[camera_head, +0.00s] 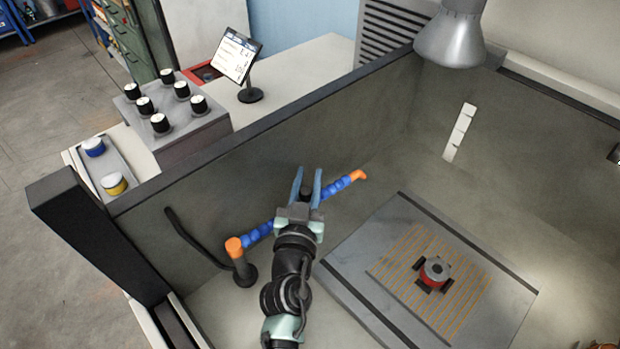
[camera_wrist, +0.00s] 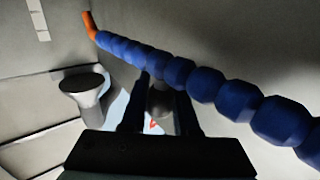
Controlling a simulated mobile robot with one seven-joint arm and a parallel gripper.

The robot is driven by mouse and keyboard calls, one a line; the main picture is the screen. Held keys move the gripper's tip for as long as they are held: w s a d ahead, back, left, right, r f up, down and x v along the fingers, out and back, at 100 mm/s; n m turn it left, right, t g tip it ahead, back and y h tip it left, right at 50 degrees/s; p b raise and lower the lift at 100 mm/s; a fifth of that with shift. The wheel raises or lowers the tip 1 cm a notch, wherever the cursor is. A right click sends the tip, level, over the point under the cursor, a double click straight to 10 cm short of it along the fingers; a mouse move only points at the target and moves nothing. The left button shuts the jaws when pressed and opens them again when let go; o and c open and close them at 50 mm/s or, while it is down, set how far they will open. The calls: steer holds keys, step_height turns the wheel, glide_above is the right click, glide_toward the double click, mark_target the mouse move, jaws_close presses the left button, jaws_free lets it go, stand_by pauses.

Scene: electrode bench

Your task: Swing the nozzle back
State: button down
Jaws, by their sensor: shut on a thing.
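The nozzle is a blue beaded hose (camera_head: 336,188) with an orange tip (camera_head: 357,176), which points to the upper right in the head view. Its other end has an orange joint (camera_head: 235,247) on a short dark post (camera_head: 245,272). My gripper (camera_head: 307,180) is shut on the hose near its middle, and its fingers and body hide part of it. In the wrist view the blue hose (camera_wrist: 207,85) runs across the fingers (camera_wrist: 160,105), with the orange tip (camera_wrist: 89,24) at upper left.
A grey plate (camera_head: 375,285) with orange lines lies to the right and bears a red and grey part (camera_head: 434,271). Dark tank walls (camera_head: 270,140) surround this space. A grey metal cone (camera_head: 450,40) hangs at the upper right. A black cable (camera_head: 195,240) lies left of the post.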

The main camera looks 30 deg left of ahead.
steer(key=c, duration=0.7)
jaws_free()
steer(key=shift+o, duration=0.2)
steer(key=shift+s, duration=0.1)
